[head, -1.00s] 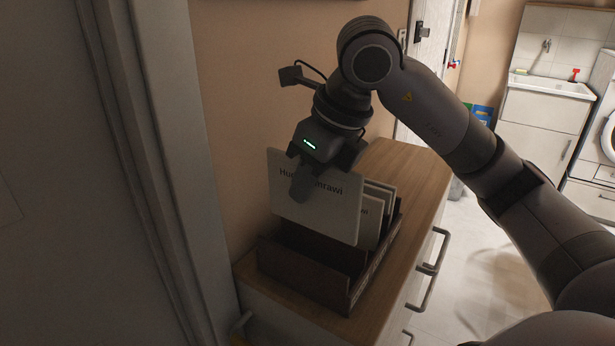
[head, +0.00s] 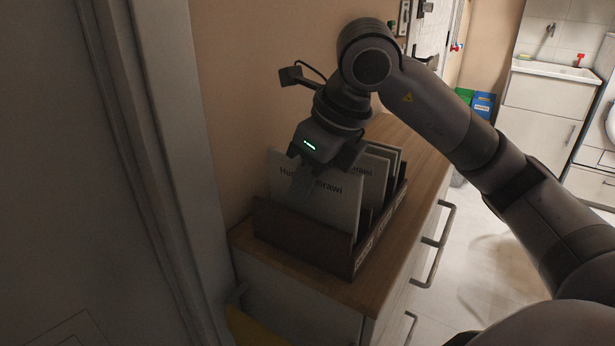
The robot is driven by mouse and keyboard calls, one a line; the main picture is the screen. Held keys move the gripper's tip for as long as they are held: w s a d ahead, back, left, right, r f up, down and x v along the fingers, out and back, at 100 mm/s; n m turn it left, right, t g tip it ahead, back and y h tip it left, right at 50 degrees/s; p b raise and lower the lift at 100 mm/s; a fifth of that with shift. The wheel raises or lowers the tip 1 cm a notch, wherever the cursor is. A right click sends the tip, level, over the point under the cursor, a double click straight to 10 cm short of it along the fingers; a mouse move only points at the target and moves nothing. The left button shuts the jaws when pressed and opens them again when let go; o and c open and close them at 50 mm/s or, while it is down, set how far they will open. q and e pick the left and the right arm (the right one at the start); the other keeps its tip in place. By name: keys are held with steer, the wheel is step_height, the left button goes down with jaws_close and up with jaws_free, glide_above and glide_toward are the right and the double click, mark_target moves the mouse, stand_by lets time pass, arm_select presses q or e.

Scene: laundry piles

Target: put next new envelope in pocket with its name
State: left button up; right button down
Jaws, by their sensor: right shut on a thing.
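My right gripper (head: 318,168) is shut on the top edge of a white envelope (head: 325,207). A name is printed on it, partly hidden by the finger; "Hu" and "rawi" can be read. The envelope stands upright with its lower part inside the front pocket of a dark wooden holder (head: 300,243). More pale envelopes (head: 377,178) stand in the pockets behind it, one also ending in "arawi". Small labels (head: 364,252) run along the holder's right side, too small to read. My left gripper is not in view.
The holder stands on a wooden-topped cabinet (head: 418,165) with handles on its right face. A wall is close on the left, with a door frame (head: 165,150) nearer. A sink (head: 553,70) and blue and green boxes (head: 483,104) are at the back right.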

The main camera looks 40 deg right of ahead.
steer(key=c, duration=1.1)
jaws_free()
steer(key=v, duration=0.7)
steer(key=shift+p, duration=0.4)
